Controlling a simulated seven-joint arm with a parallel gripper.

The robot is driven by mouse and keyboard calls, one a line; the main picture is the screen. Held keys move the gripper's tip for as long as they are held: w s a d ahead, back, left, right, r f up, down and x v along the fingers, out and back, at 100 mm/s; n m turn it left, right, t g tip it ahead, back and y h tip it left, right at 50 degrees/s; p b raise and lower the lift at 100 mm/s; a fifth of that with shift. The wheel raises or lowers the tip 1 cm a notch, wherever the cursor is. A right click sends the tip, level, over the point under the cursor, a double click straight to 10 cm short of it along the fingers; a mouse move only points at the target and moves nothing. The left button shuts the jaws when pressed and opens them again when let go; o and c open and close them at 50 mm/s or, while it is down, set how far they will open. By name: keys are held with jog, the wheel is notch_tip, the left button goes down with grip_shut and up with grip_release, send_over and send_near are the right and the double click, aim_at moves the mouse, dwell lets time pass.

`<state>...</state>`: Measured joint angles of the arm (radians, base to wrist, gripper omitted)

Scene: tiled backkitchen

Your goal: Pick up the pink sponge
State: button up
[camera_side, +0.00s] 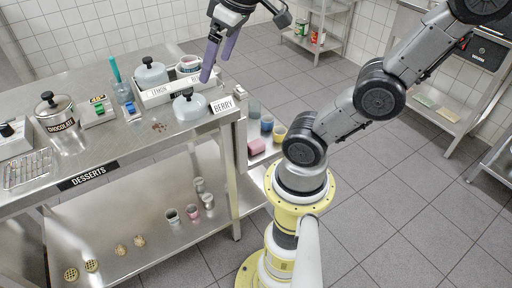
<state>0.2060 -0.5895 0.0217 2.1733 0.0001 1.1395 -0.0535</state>
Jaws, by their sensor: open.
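A small pink block that looks like the sponge (257,147) lies on a low shelf (262,160) between the steel table's leg and my arm's base. My gripper (216,68) points down with its two purple fingers apart and nothing between them. In the picture it is above and left of the pink block, over the right end of the table, apart from it. How high it is above the tabletop I cannot tell.
The steel table (150,180) holds a white tray (168,95), a lidded bowl (190,105), a chocolate pot (57,115) and a "BERRY" sign (222,105). Blue (267,124) and yellow (279,133) cups stand near the pink block. The table's leg (231,180) is close by.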

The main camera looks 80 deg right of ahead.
jog(key=w+d+m+g, duration=0.2)
jog(key=w+d+m, duration=0.1)
jog(key=d, duration=0.6)
jog(key=m+g+y, duration=0.1)
jog(key=m+g, duration=0.1)
jog(key=m, duration=0.2)
send_over(256, 143)
notch_tip(256, 143, down, 45)
jog(key=shift+s+a+r, duration=0.1)
jog(key=shift+r, duration=0.1)
jog(key=shift+f, duration=2.75)
jog(key=c, duration=1)
